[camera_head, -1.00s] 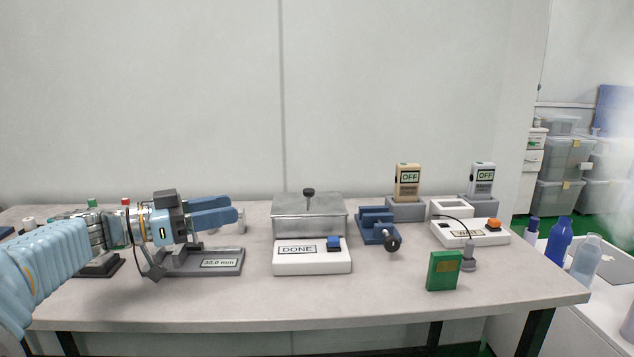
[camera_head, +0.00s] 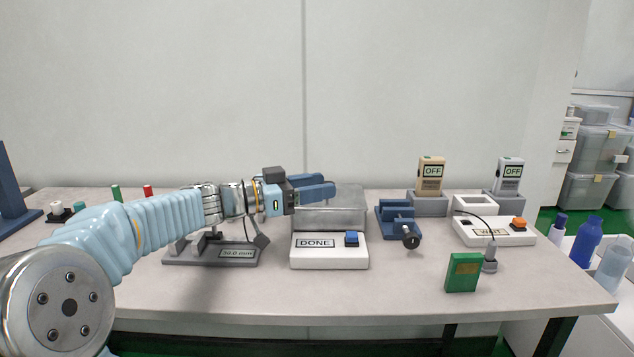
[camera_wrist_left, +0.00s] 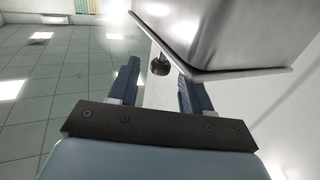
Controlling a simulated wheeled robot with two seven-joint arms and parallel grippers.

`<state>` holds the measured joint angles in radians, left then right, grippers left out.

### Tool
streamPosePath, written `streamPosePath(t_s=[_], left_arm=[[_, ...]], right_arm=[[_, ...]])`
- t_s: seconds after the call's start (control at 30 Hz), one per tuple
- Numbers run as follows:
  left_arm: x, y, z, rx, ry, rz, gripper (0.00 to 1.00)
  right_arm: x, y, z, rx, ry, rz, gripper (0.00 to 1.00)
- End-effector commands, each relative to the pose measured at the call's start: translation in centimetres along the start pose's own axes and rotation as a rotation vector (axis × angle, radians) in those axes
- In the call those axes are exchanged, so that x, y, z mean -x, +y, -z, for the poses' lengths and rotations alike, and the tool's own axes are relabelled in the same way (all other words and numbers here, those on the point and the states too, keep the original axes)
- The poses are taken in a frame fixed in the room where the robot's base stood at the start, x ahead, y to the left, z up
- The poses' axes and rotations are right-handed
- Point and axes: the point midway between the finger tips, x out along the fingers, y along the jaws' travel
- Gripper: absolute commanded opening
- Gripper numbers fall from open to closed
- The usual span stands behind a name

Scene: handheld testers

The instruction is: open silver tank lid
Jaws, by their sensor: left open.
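The silver tank (camera_head: 345,212) stands on the table behind the white DONE box, its lid (camera_head: 350,190) lying flat and closed. My left gripper (camera_head: 328,182) is open and reaches in from the left at lid-top height, covering the lid's left part and knob in the head view. In the left wrist view the dark lid knob (camera_wrist_left: 159,66) shows between the tips of my open left gripper (camera_wrist_left: 153,60), with no contact that I can see. The lid (camera_wrist_left: 235,73) and the tank wall fill the upper right there. My right gripper is not in view.
The DONE box (camera_head: 328,255) with a blue button stands in front of the tank. A blue clamp (camera_head: 396,220) stands close to its right. A grey gauge stand (camera_head: 210,255) lies below my left forearm.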

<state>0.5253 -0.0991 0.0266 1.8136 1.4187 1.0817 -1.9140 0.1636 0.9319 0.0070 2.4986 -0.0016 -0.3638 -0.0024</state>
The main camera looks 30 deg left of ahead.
Motion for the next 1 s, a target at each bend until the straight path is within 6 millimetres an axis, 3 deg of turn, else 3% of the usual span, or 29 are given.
streamPosePath(t_s=[0.33,0.67,1.0], left_arm=[[-0.48,-0.03,-0.02,0.0,0.0,0.001,0.49],[-0.45,-0.03,-0.01,0.0,0.0,0.001,0.0],[-0.44,-0.05,0.11,0.006,-0.002,0.001,0.0]], right_arm=[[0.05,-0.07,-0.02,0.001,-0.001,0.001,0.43],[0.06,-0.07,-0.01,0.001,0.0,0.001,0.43],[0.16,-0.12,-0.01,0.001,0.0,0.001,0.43]])
